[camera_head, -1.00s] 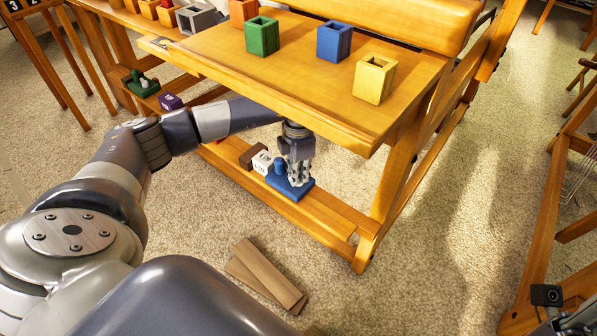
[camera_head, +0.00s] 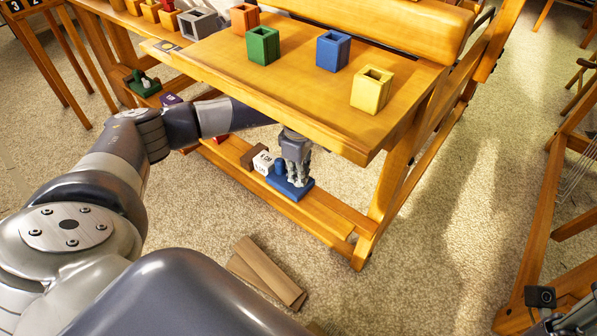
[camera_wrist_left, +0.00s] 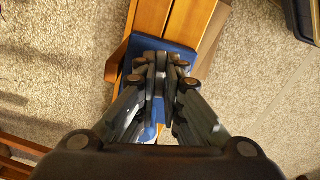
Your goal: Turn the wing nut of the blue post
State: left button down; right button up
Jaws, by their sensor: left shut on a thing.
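The blue post's base (camera_head: 290,186) sits on the low wooden rail under the tabletop, with a short blue upright part (camera_head: 280,168) at its left. It also shows in the left wrist view, where its blue base (camera_wrist_left: 180,47) lies partly under my fingers. My left gripper (camera_head: 295,181) points down over the base, under the table's edge. In the left wrist view the left fingers (camera_wrist_left: 160,75) are close together around something at the post. The wing nut is hidden by the fingers. My right gripper (camera_head: 556,318) shows only in part at the lower right corner.
A white cube (camera_head: 263,162) and a dark brown block (camera_head: 252,156) stand left of the blue base on the rail. The tabletop (camera_head: 300,85) overhangs them, carrying green, blue, yellow and orange holders. Brown planks (camera_head: 265,270) lie on the carpet.

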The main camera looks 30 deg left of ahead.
pick_arm(q)
jog(key=shift+m, duration=1.1)
jog(key=c, duration=1.7)
grip_release()
